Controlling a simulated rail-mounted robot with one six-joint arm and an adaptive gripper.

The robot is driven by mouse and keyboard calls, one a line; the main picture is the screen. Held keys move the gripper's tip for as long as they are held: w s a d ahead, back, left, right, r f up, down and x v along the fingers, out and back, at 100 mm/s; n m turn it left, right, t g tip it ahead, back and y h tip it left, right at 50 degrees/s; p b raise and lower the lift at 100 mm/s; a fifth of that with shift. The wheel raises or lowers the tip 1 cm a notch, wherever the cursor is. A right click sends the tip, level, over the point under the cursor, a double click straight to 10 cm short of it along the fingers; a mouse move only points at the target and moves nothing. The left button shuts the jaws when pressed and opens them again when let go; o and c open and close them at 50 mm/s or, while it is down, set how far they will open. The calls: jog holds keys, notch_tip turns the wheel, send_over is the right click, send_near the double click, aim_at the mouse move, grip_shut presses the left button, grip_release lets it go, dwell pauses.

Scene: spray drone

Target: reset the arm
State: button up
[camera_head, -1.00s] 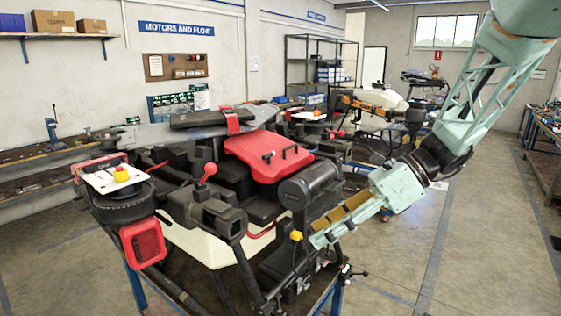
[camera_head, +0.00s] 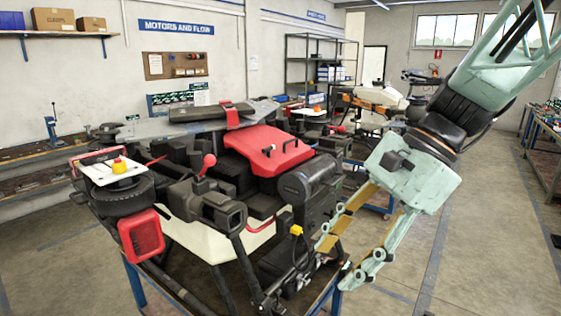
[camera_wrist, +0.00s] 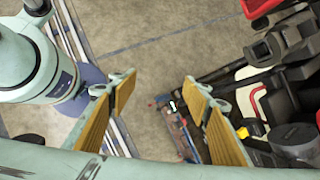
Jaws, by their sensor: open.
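My gripper (camera_head: 337,264) is open and empty at the right of the head view, pointing down and left. Its two fingers with yellow-brown pads stand clearly apart. The spray drone (camera_head: 268,150), black with red covers and a white tank, is on a blue-legged stand to the left of the gripper. In the head view the fingertips overlap the drone's near right edge; I cannot tell the exact gap. In the wrist view the fingers (camera_wrist: 158,88) show floor and a stand edge between them, with the drone (camera_wrist: 290,85) to their right.
A second drone (camera_head: 376,97) stands behind. A workbench (camera_head: 545,150) lines the right wall and another bench (camera_head: 40,165) the left. Floor (camera_head: 470,220) to the right of the drone is clear.

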jog(key=s+d+n+t+h+b, duration=0.1)
jog(key=s+d+n+h, duration=0.1)
jog(key=s, duration=0.4)
jog(key=s+d+n+t+h+b, duration=0.1)
jog(key=s+d+n+t+h, duration=0.1)
jog(key=s+d+n, duration=0.2)
jog(key=s+d+f+n+t+h+b, duration=0.1)
jog(key=s+d+n+h+b, duration=0.1)
jog(key=s+d+n, duration=0.2)
jog(key=s+n, duration=0.3)
jog(key=s, duration=0.1)
jog(key=shift+s, duration=0.4)
